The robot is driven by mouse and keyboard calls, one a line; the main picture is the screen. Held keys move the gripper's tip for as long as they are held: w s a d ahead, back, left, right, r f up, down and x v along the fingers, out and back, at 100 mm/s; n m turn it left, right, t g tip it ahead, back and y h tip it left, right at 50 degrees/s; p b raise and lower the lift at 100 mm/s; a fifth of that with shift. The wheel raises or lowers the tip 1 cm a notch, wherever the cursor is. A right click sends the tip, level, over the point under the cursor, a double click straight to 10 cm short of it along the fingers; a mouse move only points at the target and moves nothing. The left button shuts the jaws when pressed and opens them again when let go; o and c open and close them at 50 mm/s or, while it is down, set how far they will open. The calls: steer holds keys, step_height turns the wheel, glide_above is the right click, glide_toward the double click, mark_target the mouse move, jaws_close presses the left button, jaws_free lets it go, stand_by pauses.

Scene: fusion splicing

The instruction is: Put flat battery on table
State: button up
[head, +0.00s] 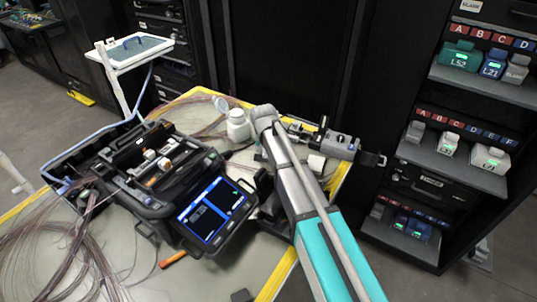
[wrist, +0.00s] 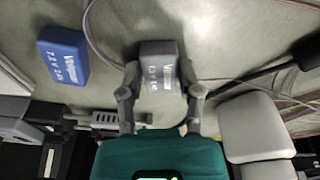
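A grey battery (wrist: 161,66) with white lettering lies between the two fingertips of my gripper (wrist: 160,72) in the wrist view. The fingers lean inward, one against each side of it. It is at table level, as far as I can tell. A blue battery (wrist: 63,56) with similar lettering lies on the grey-green table (wrist: 225,45) to its left, apart from it. In the head view my arm reaches over the right part of the table (head: 135,262); the gripper and the grey battery are hidden there.
The black splicer (head: 160,175) with a lit blue screen (head: 217,207) stands left of my arm. A white bottle (head: 238,125) and a grey device (head: 340,145) are near the far edge. Loose fibres cover the left. A rack of lit batteries (head: 460,57) stands at right.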

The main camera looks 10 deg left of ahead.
mark_target(266, 158)
steer(key=o, duration=0.3)
steer(key=shift+r, duration=0.2)
step_height(266, 158, up, 12)
steer(key=s+p, duration=0.1)
steer(key=p, duration=1.1)
steer(key=shift+s, duration=0.4)
steer(key=shift+f, duration=0.1)
stand_by(0.4)
steer(key=shift+w+d, duration=0.1)
steer(key=s+d, duration=0.5)
steer(key=d, duration=0.7)
steer(key=s+d+g, duration=0.1)
steer(key=s+d, duration=0.4)
steer(key=d, duration=0.7)
steer(key=s+d, duration=0.6)
steer(key=d, duration=0.5)
steer(key=shift+d+m+g, duration=0.3)
steer(key=shift+d, duration=0.1)
